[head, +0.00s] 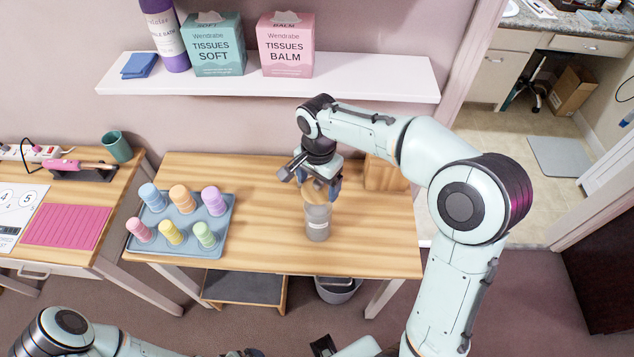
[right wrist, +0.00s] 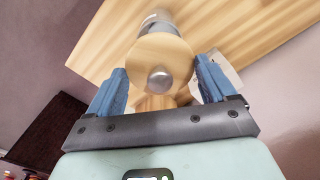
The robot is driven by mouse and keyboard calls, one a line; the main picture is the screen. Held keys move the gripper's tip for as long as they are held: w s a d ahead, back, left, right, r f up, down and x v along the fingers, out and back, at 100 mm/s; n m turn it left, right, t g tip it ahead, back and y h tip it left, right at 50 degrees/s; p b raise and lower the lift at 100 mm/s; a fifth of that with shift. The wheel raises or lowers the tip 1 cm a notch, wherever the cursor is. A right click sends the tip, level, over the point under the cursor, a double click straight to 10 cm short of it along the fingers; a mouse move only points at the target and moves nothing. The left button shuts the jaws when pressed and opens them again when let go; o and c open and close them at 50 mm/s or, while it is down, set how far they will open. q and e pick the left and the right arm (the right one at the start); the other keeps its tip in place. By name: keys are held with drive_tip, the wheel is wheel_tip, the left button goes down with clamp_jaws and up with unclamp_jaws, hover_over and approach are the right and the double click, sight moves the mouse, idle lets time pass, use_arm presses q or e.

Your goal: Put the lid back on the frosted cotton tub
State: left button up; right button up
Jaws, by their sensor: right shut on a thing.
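The frosted cotton tub (head: 318,226) is a grey, cloudy cylinder with a pale label, upright near the middle of the wooden table. Its round wooden lid (right wrist: 162,62) has a shiny metal knob and also shows as a tan disc at the tub's top in the head view (head: 316,196). My right gripper (head: 320,186) is shut on the lid, its blue fingers on either side. The tub shows partly behind the lid in the right wrist view. I cannot tell whether the lid touches the rim. My left gripper (head: 323,346) is only partly visible at the bottom edge.
A wooden box (head: 386,174) stands behind my right gripper. A white shelf (head: 370,82) with tissue boxes hangs above. The table right of the tub is clear.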

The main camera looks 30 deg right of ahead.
drive_tip(key=shift+s+d+f+b, duration=0.1)
drive_tip(key=shift+f+b, duration=0.5)
drive_tip(key=shift+f, duration=0.55)
use_arm(q)
drive_tip(key=shift+s+f+b, duration=0.4)
drive_tip(key=shift+s+f, duration=0.1)
drive_tip(key=shift+f, duration=0.25)
drive_tip(key=shift+s+f+b, duration=0.35)
drive_tip(key=shift+s+f, duration=0.15)
drive_tip(key=shift+f, duration=0.25)
drive_tip(key=shift+s+f+b, duration=0.4)
drive_tip(key=shift+s+f, duration=0.1)
drive_tip(key=shift+f, duration=0.25)
use_arm(e)
drive_tip(key=shift+f, duration=2.1)
drive_tip(key=shift+f, duration=0.1)
drive_tip(key=o, duration=0.8)
drive_tip(key=shift+o, duration=0.2)
use_arm(q)
drive_tip(key=shift+r, duration=0.1)
use_arm(e)
drive_tip(key=shift+r+p, duration=1.95)
drive_tip(key=shift+r, duration=1.6)
use_arm(q)
drive_tip(key=w+r, duration=0.1)
drive_tip(key=r, duration=0.1)
drive_tip(key=w+r, duration=0.2)
drive_tip(key=shift+w+r, duration=0.2)
drive_tip(key=shift+r, duration=0.15)
